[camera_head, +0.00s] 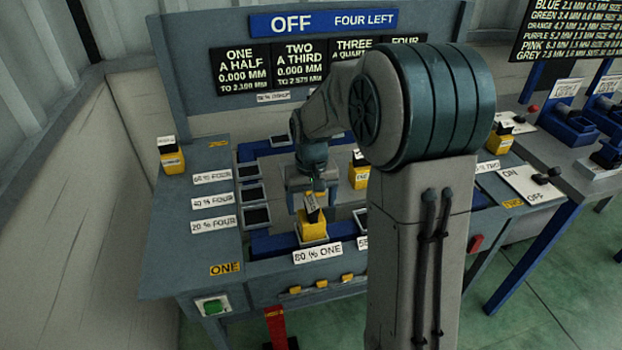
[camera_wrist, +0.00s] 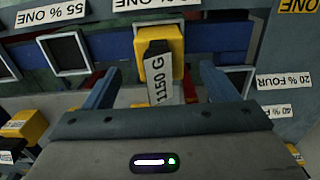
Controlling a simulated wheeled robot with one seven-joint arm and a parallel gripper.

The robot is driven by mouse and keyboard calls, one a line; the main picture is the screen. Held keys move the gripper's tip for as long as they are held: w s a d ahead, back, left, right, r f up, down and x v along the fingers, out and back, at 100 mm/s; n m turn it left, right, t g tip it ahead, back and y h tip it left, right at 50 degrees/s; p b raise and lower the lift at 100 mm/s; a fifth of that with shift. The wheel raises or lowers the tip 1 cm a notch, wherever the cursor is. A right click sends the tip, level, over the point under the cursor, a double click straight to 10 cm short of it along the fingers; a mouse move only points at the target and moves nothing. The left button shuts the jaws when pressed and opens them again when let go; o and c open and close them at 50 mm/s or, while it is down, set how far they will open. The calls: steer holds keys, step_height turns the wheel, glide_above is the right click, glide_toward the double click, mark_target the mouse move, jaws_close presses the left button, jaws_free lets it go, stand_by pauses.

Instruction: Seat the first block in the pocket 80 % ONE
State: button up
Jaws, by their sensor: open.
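A yellow block (camera_head: 313,228) with a dark grip and a white tag stands at the pocket labelled 80 % ONE (camera_head: 318,252). In the wrist view the yellow block (camera_wrist: 172,45) shows its tag, 1150 G, and part of a white pocket frame shows around it. I cannot tell how deep it sits. My gripper (camera_head: 312,196) is right above the block in the head view. In the wrist view my gripper (camera_wrist: 160,85) is open, with one finger on each side of the tag and gaps between.
Other tagged yellow blocks stand at the left corner (camera_head: 171,160), behind my gripper (camera_head: 358,176) and at the right (camera_head: 500,140). Empty pockets (camera_head: 257,215) line the left side. The display board (camera_head: 322,22) reads OFF, FOUR LEFT. A green button (camera_head: 212,306) is at front left.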

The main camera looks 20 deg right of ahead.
step_height(320, 180, up, 9)
steer(key=shift+r, duration=0.1)
steer(key=shift+s, duration=0.1)
stand_by(0.5)
steer(key=s+f+t, duration=0.1)
steer(key=s+t, duration=0.2)
steer(key=s, duration=1.7)
steer(key=shift+s, duration=0.35)
steer(key=shift+a, duration=0.1)
